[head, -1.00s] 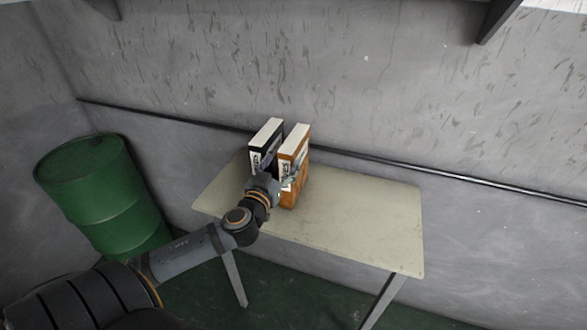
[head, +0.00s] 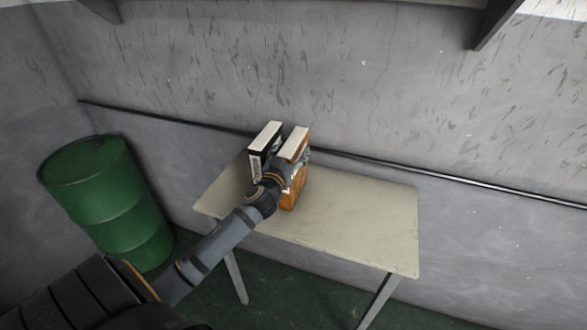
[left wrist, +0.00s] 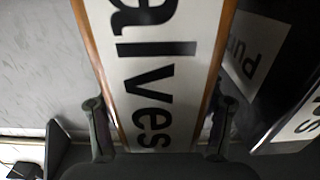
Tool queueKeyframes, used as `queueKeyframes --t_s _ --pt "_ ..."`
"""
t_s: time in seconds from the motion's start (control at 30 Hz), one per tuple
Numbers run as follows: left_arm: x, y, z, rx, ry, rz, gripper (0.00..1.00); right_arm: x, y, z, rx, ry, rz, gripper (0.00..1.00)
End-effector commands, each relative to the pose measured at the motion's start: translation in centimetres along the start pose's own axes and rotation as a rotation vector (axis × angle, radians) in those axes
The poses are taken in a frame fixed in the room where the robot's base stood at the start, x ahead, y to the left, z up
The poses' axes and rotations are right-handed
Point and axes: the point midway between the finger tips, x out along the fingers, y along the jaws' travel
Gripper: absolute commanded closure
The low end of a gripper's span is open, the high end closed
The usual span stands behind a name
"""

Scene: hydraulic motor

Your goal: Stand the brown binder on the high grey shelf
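The brown binder (head: 294,182) stands upright on the table, with a white label on its spine; in the left wrist view its spine label (left wrist: 155,70) reads "alves". My left gripper (head: 297,172) is at the spine with one finger on each side of the binder. In the left wrist view the fingers (left wrist: 160,128) straddle the spine, with what looks like a narrow gap at the sides, so I see it as open. The high grey shelf (head: 420,4) shows only as an edge at the top of the head view. My right gripper is out of view.
A black binder (head: 266,145) stands close to the left of the brown one. The pale table (head: 350,225) is clear to the right. A green drum (head: 105,200) stands at left. A shelf bracket (head: 492,25) juts from the wall at upper right.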

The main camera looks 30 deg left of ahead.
Motion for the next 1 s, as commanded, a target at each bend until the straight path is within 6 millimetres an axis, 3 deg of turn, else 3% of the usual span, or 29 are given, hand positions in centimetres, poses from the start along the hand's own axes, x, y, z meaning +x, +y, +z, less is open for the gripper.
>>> queueKeyframes --t_s 0.07,0.47,1.0 --pt "-0.01 0.00 0.01 0.000 0.000 0.000 0.45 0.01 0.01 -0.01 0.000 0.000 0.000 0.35" --pt "-0.03 -0.01 0.03 0.000 -0.001 0.000 0.99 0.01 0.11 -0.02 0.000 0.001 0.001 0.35" --pt "0.26 0.01 -0.79 0.001 0.002 0.001 1.00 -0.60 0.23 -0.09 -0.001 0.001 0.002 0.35"
